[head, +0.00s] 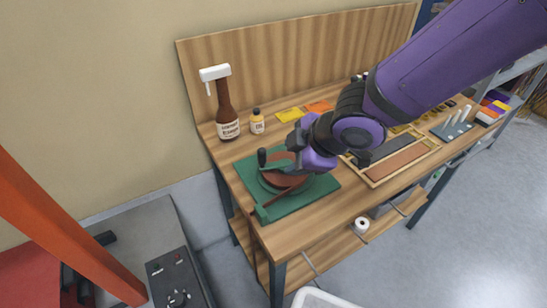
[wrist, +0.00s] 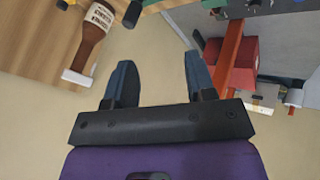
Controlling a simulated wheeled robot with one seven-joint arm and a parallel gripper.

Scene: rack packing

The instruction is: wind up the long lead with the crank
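The winder is a green base (head: 318,190) with a brown reel (head: 288,181), at the left end of the wooden bench. The crank shows as an upright black knob (head: 262,157) at the reel's left edge. In the wrist view a black knob (wrist: 133,13) with green beside it shows at the top edge, beyond my fingertips. My gripper (head: 288,157) hangs over the back of the reel, right of the knob. In the wrist view my gripper (wrist: 158,62) has its two fingers wide apart with nothing between them. I cannot make out the long lead clearly.
A brown spray bottle (head: 227,112) and a small yellowish bottle (head: 257,122) stand behind the winder. Yellow (head: 288,115) and orange (head: 319,106) pieces lie near the back panel. A wooden divided tray (head: 376,180) lies to the right. An orange-red post (head: 62,232) stands at the left.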

